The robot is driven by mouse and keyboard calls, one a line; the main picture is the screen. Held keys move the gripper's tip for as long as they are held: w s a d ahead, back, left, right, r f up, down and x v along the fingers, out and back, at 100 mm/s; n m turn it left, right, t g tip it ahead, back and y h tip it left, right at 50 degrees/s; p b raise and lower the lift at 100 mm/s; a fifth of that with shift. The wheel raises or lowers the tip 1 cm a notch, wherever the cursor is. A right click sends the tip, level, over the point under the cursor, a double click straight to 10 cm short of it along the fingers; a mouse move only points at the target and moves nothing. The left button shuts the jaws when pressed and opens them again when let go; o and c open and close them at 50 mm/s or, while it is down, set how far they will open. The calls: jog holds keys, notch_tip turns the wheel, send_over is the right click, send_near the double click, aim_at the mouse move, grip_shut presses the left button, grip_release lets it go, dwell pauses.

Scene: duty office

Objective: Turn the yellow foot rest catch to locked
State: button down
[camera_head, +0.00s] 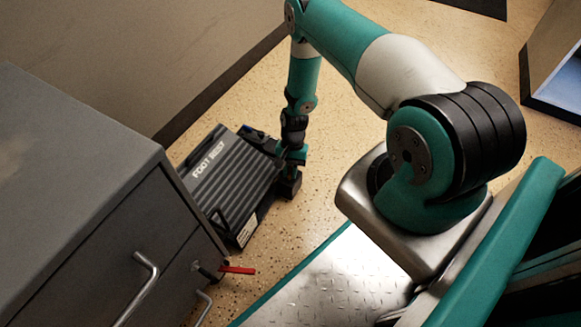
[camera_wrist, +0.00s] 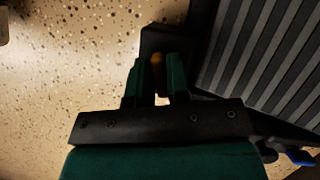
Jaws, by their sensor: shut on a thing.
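The dark grey foot rest (camera_head: 238,190) with a ribbed top lies on the floor beside the grey cabinet. It fills the right side of the wrist view (camera_wrist: 265,55). My gripper (camera_head: 290,178) points down at the foot rest's right edge. In the wrist view my gripper (camera_wrist: 158,70) has its two green fingers closed about the yellow catch (camera_wrist: 157,58). Only a small orange-yellow bit of the catch shows between the fingertips, in front of a dark block at the foot rest's side. Its turn angle cannot be told. In the head view the catch is hidden.
A grey drawer cabinet (camera_head: 75,185) stands at the left, with metal handles and a red tag (camera_head: 238,270) sticking out. A wall (camera_head: 130,60) runs behind the foot rest. A small blue part (camera_wrist: 300,157) shows by the foot rest. Speckled floor (camera_head: 350,125) lies open to the right.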

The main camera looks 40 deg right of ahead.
jog(key=shift+w+m+t+y+p, duration=0.1)
jog(key=shift+m+t+y+p, duration=0.4)
jog(key=shift+m, duration=1.5)
jog(key=c, duration=1.2)
grip_release()
jog(key=shift+o, duration=0.2)
jog(key=p+v, duration=0.7)
jog(key=v, duration=1)
jog(key=shift+s+a+r, duration=0.15)
jog(key=shift+s+r, duration=0.1)
jog(key=shift+r, duration=0.1)
